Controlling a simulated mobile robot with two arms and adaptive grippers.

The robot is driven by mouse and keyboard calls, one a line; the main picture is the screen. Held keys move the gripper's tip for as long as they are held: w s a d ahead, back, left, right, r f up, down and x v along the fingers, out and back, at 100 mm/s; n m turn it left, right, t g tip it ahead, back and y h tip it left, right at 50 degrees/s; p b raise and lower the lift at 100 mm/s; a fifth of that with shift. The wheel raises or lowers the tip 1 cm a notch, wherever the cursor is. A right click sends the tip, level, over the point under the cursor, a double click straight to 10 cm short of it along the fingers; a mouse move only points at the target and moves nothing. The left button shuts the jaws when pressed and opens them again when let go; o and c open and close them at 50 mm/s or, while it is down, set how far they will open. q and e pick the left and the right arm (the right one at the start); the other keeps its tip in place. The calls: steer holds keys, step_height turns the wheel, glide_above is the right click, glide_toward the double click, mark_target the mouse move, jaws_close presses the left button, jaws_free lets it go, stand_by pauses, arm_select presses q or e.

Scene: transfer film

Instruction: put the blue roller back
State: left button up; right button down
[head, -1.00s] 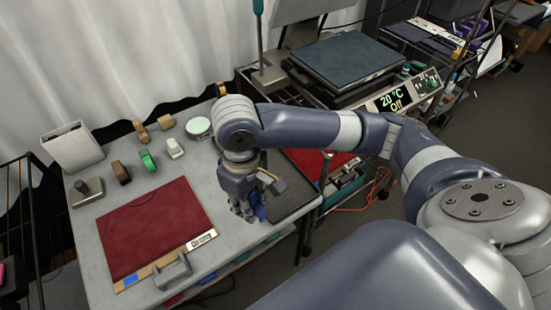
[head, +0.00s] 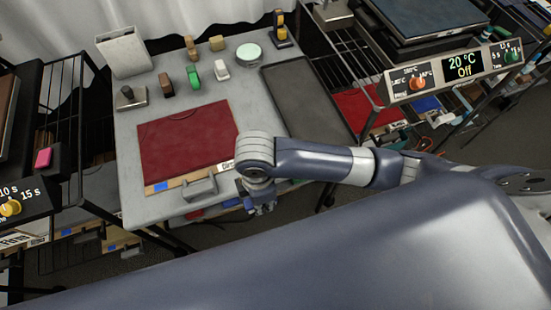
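My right arm comes in from the right. Its gripper (head: 262,207) points down at the front right of the grey table, by the front edge. The wrist hides most of the fingers, so I cannot tell whether they are open or shut, or whether they hold the blue roller. I do not clearly see a blue roller apart from the gripper. A dark upright item with a yellow part (head: 281,28) stands at the table's back right corner; it is too small to identify. My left gripper is not in view.
On the grey table (head: 163,209) are a red mat (head: 187,140), an empty dark tray (head: 300,95), a pale green disc (head: 249,54), a green block (head: 193,76) and several small handled items. A press with a dial panel (head: 463,68) stands at right, racks at left.

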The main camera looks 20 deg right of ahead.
steer(key=w+d, duration=0.2)
steer(key=w, duration=0.2)
steer(key=w+d+f+p, duration=0.1)
steer(key=w+d, duration=0.2)
steer(key=w, duration=0.1)
steer(key=w+d+p, duration=0.1)
steer(key=w+d, duration=0.1)
steer(key=w, duration=0.3)
steer(key=shift+d+f, duration=0.2)
steer(key=shift+d, duration=0.1)
steer(key=f, duration=0.1)
steer(key=f+p, duration=0.1)
steer(key=shift+w+d+f, duration=0.15)
steer(key=shift+d+f, duration=0.05)
steer(key=shift+f, duration=0.6)
steer(key=shift+f, duration=0.15)
steer(key=c, duration=1.3)
jaws_free()
step_height(320, 180, up, 12)
steer(key=shift+r+b, duration=0.2)
steer(key=shift+b, duration=0.2)
